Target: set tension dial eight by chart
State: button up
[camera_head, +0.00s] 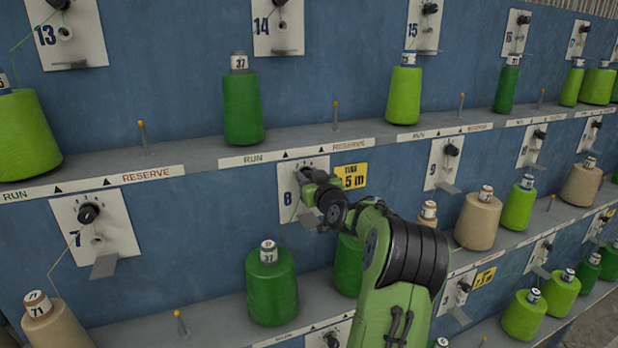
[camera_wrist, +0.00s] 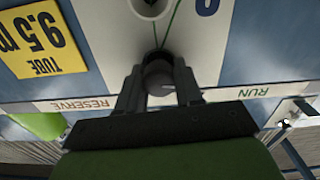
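Tension dial eight is a dark round knob (camera_wrist: 158,72) on a white plate (camera_head: 287,208) marked 8, on the blue panel. In the wrist view my gripper (camera_wrist: 158,88) has one finger on each side of the knob and looks closed on it. The dial's pointer and any scale are hidden by my fingers. A green thread passes into a round eyelet (camera_wrist: 150,6) on the same plate. In the head view my gripper (camera_head: 318,192) covers much of the plate. A yellow tag (camera_head: 350,176) beside it reads about 9.5 m. No chart is recognisable.
Dial seven (camera_head: 88,213) is to the left and dial nine (camera_head: 450,150) to the right. A shelf (camera_head: 200,152) with RUN and RESERVE labels runs above, carrying green cones and thin pegs. A dark green cone (camera_head: 271,287) stands below my gripper, with another partly behind my arm.

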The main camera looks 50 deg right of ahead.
jog(key=c, duration=0.5)
jog(key=shift+m, duration=0.3)
jog(key=m, duration=0.2)
jog(key=shift+m+b, duration=0.4)
jog(key=shift+m, duration=2.1)
jog(key=shift+d, duration=0.1)
jog(key=shift+c, duration=0.2)
jog(key=o, duration=1)
jog(key=shift+s, duration=0.1)
jog(key=shift+o, duration=0.2)
